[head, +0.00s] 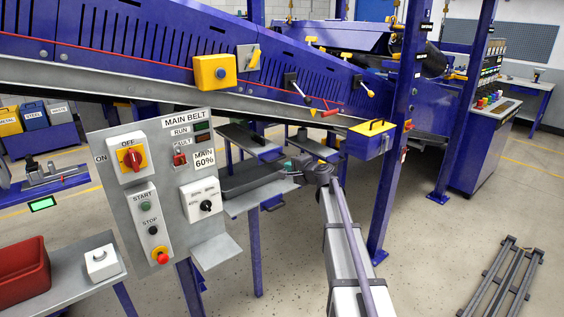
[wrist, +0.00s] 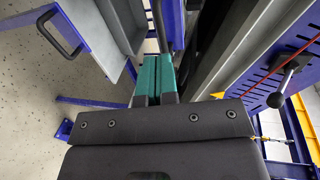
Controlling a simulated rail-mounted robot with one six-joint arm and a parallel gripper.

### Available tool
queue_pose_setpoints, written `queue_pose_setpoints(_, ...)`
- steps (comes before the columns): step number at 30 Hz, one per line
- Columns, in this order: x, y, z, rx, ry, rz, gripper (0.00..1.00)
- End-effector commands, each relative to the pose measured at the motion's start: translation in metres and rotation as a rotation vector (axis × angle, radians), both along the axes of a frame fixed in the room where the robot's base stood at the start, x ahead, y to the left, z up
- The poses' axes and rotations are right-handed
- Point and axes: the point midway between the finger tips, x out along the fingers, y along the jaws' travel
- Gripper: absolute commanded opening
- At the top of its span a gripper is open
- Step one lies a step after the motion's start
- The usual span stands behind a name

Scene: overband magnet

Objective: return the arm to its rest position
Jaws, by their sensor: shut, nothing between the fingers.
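My arm rises from the bottom of the head view, and its wrist end bends left, below the sloping conveyor. My gripper (head: 286,164) is small and partly hidden there, near a dark grey tray (head: 250,180) on a shelf. In the wrist view my gripper (wrist: 156,78) shows two teal fingers side by side, shut, with nothing between them. The black gripper body fills the lower middle of that view. I cannot tell whether the fingers touch anything.
The blue conveyor frame (head: 140,45) slopes above the arm. The MAIN BELT panel (head: 165,185) stands left of it, and a blue post (head: 395,150) right. In the wrist view, a black lever (wrist: 288,80) is at right and a black handle (wrist: 60,32) at left.

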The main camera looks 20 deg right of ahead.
Motion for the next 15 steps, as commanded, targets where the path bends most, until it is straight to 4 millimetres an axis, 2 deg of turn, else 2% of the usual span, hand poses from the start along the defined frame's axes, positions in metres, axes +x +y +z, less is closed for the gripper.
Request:
queue_pose_setpoints(1,-0.018,-0.004,0.007,0.001,0.000,-0.002,0.00)
queue_pose_setpoints(6,-0.052,-0.016,0.014,-0.001,0.000,-0.002,0.00)
queue_pose_setpoints(10,-0.064,-0.021,0.015,0.000,0.000,0.000,0.00)
queue_pose_setpoints(15,-0.065,-0.021,0.015,0.000,0.000,0.000,0.00)
